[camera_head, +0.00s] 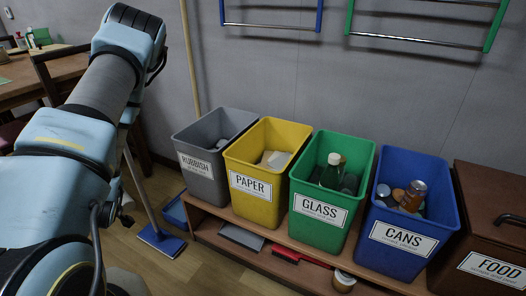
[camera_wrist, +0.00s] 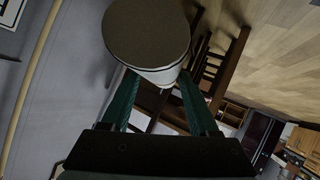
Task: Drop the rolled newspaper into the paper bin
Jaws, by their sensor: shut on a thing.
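The yellow paper bin (camera_head: 253,196), labelled PAPER, stands second from the left in the row, with pale paper-like scraps inside. In the head view my arm rises at the left; the gripper and newspaper are not visible there.
The grey rubbish bin (camera_head: 196,180) is left of the paper bin; the green glass bin (camera_head: 318,232) and blue cans bin (camera_head: 392,265) are to its right. A brown food bin (camera_head: 495,235) is far right. Rails hang above.

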